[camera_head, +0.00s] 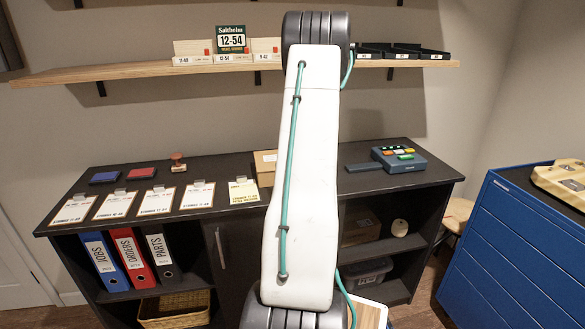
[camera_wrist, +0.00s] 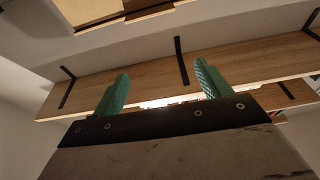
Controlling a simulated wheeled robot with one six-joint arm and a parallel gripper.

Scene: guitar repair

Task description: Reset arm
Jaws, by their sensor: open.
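My gripper (camera_wrist: 160,88) shows in the wrist view, with two green fingers spread wide apart and nothing between them. Behind the fingers is the wooden wall shelf (camera_wrist: 150,70) with its dark brackets, seen from an odd angle. In the head view my white arm stands upright in the middle, in front of the counter and shelf. My gripper is out of sight in that view.
The dark counter (camera_head: 400,182) carries clipboards, ink pads, a stamp (camera_head: 178,162) and a blue-grey device (camera_head: 400,159). A blue drawer cabinet (camera_head: 515,245) stands at right.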

